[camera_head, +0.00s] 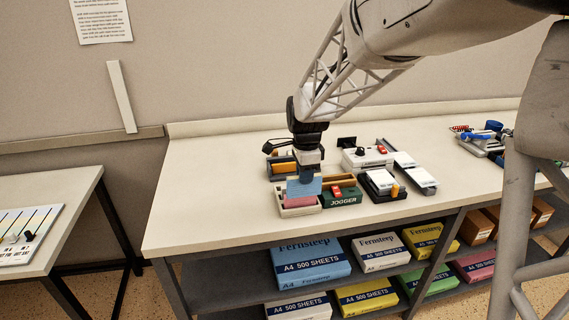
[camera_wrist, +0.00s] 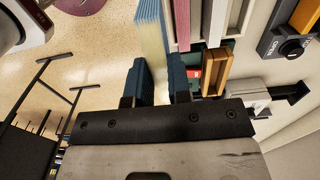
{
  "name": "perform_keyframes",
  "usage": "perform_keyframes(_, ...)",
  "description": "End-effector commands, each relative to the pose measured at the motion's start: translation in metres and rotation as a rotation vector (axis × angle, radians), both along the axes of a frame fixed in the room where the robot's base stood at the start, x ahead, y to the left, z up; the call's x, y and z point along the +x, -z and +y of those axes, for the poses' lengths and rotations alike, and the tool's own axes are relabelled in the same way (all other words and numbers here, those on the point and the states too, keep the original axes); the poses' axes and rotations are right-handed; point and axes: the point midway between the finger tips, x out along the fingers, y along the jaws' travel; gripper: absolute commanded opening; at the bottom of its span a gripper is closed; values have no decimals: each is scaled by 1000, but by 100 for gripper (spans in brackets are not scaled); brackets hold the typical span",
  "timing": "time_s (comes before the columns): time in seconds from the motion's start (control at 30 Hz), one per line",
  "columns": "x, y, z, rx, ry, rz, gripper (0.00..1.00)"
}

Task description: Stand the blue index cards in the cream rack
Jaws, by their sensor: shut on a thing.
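My gripper (camera_head: 306,173) is shut on the blue index cards (camera_head: 304,187), a pale blue block below the fingers. In the wrist view the cards (camera_wrist: 152,35) stick out beyond the dark blue finger pads, edge-on to the camera. The cream rack (camera_head: 300,211) is on the bench directly under my gripper, with pink cards (camera_head: 299,201) in it. The pink cards (camera_wrist: 183,20) are just right of the blue cards in the wrist view. I cannot tell whether the blue cards' lower edge is inside the rack or above it.
A green jogger box (camera_head: 343,197) with wooden sides stands close right of the rack. A dark holder with an orange item (camera_head: 283,167) is behind it. A label device (camera_head: 366,158) and a black-and-white device (camera_head: 381,185) stand further right. The bench's left part (camera_head: 205,190) is clear.

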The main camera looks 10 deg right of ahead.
Motion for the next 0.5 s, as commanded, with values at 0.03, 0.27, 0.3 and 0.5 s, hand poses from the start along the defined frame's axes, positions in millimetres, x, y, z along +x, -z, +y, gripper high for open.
perform_keyframes(0.03,11,0,0,0,0,1,0)
perform_keyframes(0.27,59,-1,0,0,0,1,0)
perform_keyframes(0.3,67,-1,0,0,0,1,0)
perform_keyframes(0.5,101,0,0,0,0,1,0)
